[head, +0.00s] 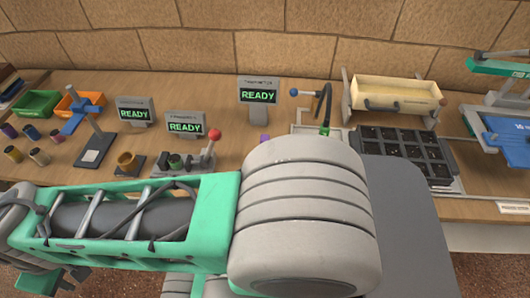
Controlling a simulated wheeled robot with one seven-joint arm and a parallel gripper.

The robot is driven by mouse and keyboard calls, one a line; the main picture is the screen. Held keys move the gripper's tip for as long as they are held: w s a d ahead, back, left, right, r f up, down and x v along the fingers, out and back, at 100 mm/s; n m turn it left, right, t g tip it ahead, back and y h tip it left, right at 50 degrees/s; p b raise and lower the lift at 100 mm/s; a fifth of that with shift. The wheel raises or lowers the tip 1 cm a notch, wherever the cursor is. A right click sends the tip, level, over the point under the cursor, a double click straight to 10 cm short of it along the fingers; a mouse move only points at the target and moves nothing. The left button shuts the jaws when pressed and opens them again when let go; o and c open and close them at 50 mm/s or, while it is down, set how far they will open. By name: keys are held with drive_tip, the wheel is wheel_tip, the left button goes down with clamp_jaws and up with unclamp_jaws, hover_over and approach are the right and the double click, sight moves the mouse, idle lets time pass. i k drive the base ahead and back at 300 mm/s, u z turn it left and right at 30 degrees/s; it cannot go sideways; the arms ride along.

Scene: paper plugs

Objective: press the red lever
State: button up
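The red lever shows as a red ball knob (214,134) on top of a short stem. It rises from the right end of a small grey metal device (188,163) on the bench, left of the picture's middle. The lever stands up, tilted slightly right, with nothing touching it. The device's lower edge is close to my green arm link in the picture, which may hide part of its front.
Signs reading READY (185,125) stand behind the lever. A brass cup (127,163) is to its left, with a blue clamp stand (94,145) beyond. A blue-knobbed device (307,93), black tray (402,154) and cream trough (395,93) are right. My large arm joint hides the bench's middle front.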

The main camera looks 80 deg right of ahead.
sight(214, 135)
drive_tip(key=k, duration=0.75)
drive_tip(key=z, duration=1.55)
drive_tip(key=k, duration=1.35)
drive_tip(key=u, duration=0.7)
drive_tip(key=i, duration=0.85)
drive_tip(key=u, duration=0.65)
